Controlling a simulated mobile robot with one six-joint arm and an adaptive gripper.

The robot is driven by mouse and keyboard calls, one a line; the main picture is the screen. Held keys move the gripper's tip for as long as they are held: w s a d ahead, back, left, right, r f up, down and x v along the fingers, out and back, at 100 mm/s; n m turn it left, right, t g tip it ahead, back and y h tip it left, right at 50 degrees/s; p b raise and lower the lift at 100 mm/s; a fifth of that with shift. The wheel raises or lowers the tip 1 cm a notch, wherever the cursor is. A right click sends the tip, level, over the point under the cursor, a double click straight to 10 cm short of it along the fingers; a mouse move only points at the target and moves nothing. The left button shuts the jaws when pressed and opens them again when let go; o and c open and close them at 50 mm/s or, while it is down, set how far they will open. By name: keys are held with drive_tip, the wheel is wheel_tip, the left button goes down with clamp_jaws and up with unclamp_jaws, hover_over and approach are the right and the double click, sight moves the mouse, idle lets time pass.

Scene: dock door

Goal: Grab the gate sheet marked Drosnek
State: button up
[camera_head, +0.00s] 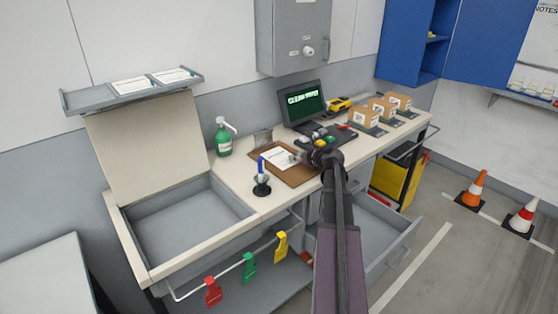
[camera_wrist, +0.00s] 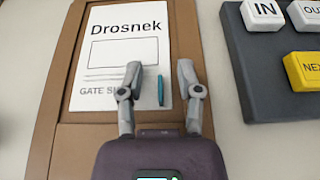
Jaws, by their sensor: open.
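The gate sheet (camera_wrist: 122,55) is white, with "Drosnek" printed at its top and "GATE S…" at its lower edge, partly hidden by my gripper. It lies on a brown clipboard (camera_wrist: 65,80), and a small teal pen-like item (camera_wrist: 160,90) shows at its lower right. In the head view the sheet (camera_head: 279,157) lies on the clipboard (camera_head: 298,178) on the desk. My gripper (camera_wrist: 158,72) is open and empty, its fingertips over the right part of the sheet in the wrist view. It also shows in the head view (camera_head: 306,158), beside the sheet. I cannot tell its height above the sheet.
A keypad (camera_wrist: 270,65) with IN and yellow keys is right of the clipboard. A pen stand (camera_head: 262,188), green bottle (camera_head: 223,140), monitor (camera_head: 301,103) and several boxes (camera_head: 363,118) stand on the desk. Two more sheets lie on a raised shelf (camera_head: 95,97).

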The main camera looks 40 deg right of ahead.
clamp_jaws()
drive_tip(key=shift+r, duration=0.1)
idle(0.4)
wheel_tip(320, 180, up, 4)
drive_tip(key=p, duration=0.4)
drive_tip(key=s+d+p, duration=0.1)
drive_tip(key=s+d, duration=0.3)
drive_tip(key=s, duration=1.1)
drive_tip(key=shift+s+d+r, duration=0.2)
drive_tip(key=shift+r, duration=0.2)
